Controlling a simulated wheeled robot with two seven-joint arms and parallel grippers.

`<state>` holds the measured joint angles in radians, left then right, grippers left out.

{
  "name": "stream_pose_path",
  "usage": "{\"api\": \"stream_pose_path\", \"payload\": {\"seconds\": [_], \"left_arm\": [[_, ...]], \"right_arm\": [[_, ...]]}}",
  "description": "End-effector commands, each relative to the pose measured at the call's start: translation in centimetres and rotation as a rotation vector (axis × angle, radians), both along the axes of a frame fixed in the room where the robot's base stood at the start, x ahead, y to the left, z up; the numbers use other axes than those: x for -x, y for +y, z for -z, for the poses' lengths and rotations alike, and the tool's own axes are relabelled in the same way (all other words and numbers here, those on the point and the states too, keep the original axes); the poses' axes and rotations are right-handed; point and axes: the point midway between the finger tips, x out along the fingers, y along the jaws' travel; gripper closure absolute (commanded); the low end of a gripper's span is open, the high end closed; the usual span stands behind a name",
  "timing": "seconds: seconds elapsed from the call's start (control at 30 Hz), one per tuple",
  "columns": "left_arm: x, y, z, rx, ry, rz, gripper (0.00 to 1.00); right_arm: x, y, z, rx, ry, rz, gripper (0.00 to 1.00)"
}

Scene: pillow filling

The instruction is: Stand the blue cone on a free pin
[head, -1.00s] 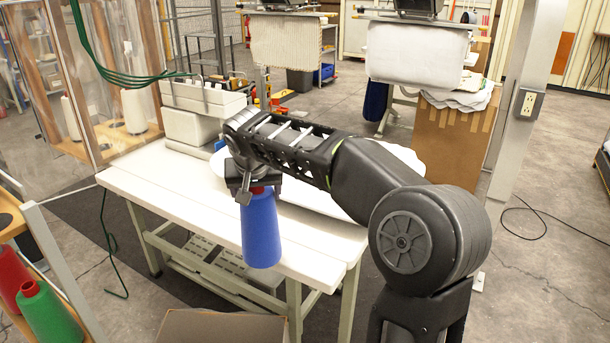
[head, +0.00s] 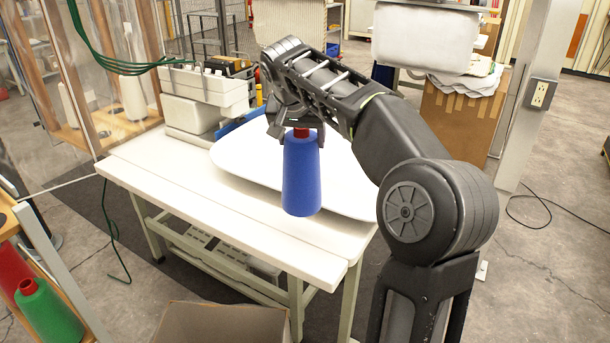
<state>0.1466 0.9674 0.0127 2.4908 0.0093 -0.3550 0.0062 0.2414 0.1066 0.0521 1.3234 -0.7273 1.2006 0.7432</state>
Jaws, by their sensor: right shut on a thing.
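The blue cone (head: 302,178) hangs upright in front of the white table, its red tip at the top. My right gripper (head: 300,127) is shut on the red tip and holds the cone from above. In the picture the cone overlaps the table and the white rounded panel on it; I cannot tell its exact height above them. White cones (head: 131,97) stand on a wooden rack behind clear panels at the upper left; I see no clearly bare pin there. My left gripper is not in view.
The white table (head: 200,214) carries a white rounded panel (head: 240,160) and a pale machine (head: 205,92). An open cardboard box (head: 215,322) is at the bottom.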

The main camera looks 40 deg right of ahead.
Motion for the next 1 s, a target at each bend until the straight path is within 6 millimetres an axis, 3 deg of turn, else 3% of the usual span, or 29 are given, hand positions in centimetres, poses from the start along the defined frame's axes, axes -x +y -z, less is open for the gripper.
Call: {"api": "stream_pose_path", "payload": {"seconds": [0.4,0.77,1.0], "left_arm": [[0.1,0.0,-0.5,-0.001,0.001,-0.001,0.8],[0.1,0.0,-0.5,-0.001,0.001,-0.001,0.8],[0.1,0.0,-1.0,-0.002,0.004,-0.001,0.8]], "right_arm": [[0.0,-0.1,5.5,0.002,-0.001,0.0,1.0],[0.0,0.0,6.0,0.002,-0.003,-0.001,1.0],[0.0,-0.1,8.6,0.001,0.001,0.001,1.0]]}}
